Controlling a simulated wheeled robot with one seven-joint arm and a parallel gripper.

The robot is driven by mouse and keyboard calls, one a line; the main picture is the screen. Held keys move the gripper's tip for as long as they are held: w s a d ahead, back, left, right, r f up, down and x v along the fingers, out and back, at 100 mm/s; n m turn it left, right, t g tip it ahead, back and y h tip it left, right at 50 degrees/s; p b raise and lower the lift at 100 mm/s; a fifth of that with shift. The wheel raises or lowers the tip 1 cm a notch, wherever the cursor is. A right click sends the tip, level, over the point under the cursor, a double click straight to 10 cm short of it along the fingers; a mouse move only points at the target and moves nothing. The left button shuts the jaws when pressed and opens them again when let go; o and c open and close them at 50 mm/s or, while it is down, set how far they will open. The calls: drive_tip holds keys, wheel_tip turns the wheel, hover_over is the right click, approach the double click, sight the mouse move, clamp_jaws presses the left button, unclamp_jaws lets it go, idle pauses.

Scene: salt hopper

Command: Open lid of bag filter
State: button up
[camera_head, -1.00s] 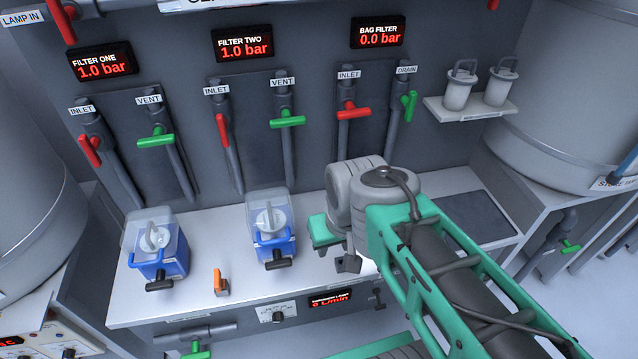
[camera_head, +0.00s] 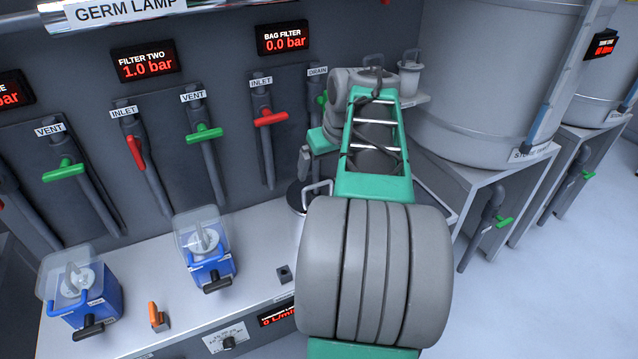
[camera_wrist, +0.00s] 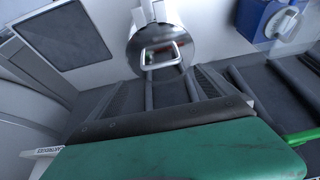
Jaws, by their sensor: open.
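The round metallic lid of the bag filter (camera_wrist: 168,42), with a loop handle (camera_wrist: 160,53), is in the upper middle of the wrist view. It looks down in its place. In the head view my arm hides most of the lid, with only its left edge (camera_head: 294,196) and handle (camera_head: 317,188) showing. My gripper (camera_wrist: 165,78) is open and empty, its dark fingers either side of the wrist view's middle. It is apart from the handle, on the wall side. The head view hides its fingertips. The bag filter display (camera_head: 283,38) reads 0.0 bar.
The red inlet handle (camera_head: 271,118) lies across its pipe; the green drain handle (camera_head: 321,99) is close behind my arm. A blue filter housing (camera_head: 207,262) stands left of the lid. A dark panel (camera_wrist: 60,35) lies on the bench. A cartridge (camera_head: 410,76) sits on the shelf.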

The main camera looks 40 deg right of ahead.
sight(318, 184)
drive_tip(key=x, duration=0.7)
drive_tip(key=shift+w, duration=0.1)
drive_tip(key=shift+r, duration=0.1)
clamp_jaws()
drive_tip(key=shift+a+r, duration=0.1)
idle(0.6)
